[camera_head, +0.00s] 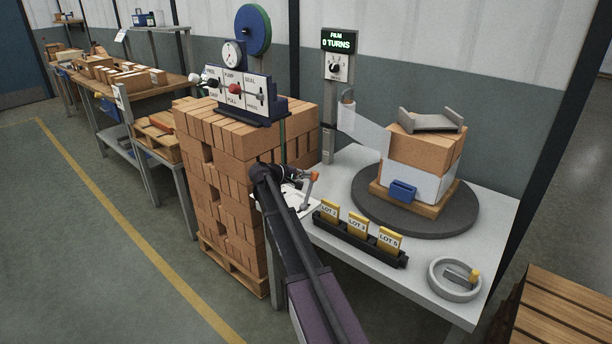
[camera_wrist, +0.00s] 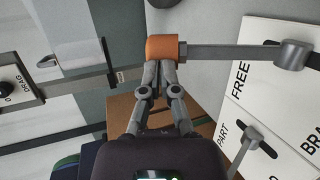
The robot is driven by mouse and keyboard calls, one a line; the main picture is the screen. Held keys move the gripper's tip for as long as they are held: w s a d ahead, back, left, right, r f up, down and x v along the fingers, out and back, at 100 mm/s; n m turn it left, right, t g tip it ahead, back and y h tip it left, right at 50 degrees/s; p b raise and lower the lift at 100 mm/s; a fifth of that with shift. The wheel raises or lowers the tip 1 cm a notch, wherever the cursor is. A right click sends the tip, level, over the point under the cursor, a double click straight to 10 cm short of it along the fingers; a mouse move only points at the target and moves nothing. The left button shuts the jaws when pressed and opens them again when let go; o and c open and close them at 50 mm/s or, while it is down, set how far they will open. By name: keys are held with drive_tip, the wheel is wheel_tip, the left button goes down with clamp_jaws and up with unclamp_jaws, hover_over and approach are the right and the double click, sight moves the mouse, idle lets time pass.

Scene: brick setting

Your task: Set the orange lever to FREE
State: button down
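The orange lever's knob (camera_wrist: 166,48) tops a grey shaft that runs right to a pivot (camera_wrist: 292,55) in the wrist view. The shaft passes beside the word FREE on a white plate (camera_wrist: 285,100); part of a second word, starting BRA, shows lower right. Which mark the lever stands at is not clear. In the head view the orange knob (camera_head: 314,176) rises over the near left table corner, partly beside my gripper (camera_head: 304,175). In the wrist view my gripper (camera_wrist: 161,68) has its fingers together, tips at the knob's underside. They do not appear to straddle it.
A second small lever (camera_wrist: 250,143) stands beside the word PART. The table holds a turntable (camera_head: 372,215) with a wrapped load, a lot-card rack (camera_head: 330,228) and a grey ring (camera_head: 436,283). A brick stack (camera_head: 225,195) with a control panel (camera_head: 238,95) stands left.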

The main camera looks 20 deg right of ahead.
drive_tip(key=shift+s+d, duration=0.15)
drive_tip(key=shift+d, duration=0.1)
drive_tip(key=r+p+v, duration=0.1)
drive_tip(key=p+v, duration=0.4)
drive_tip(key=v, duration=0.9)
drive_tip(key=shift+w+p, duration=0.25)
drive_tip(key=shift+p, duration=0.15)
drive_tip(key=s+a+f+m+g+y, duration=0.1)
drive_tip(key=s+a+f+y, duration=0.35)
drive_tip(key=s, duration=0.65)
drive_tip(key=s+a+f+m+y, duration=0.1)
drive_tip(key=s+a+f+y, duration=0.35)
drive_tip(key=s, duration=0.55)
drive_tip(key=s+a+f+m+g+y, duration=0.1)
drive_tip(key=s+a+f+y, duration=0.3)
drive_tip(key=s, duration=0.7)
wheel_tip(320, 180, up, 15)
drive_tip(key=p, duration=1.4)
drive_tip(key=shift+f+y, duration=0.15)
drive_tip(key=shift+y, duration=0.25)
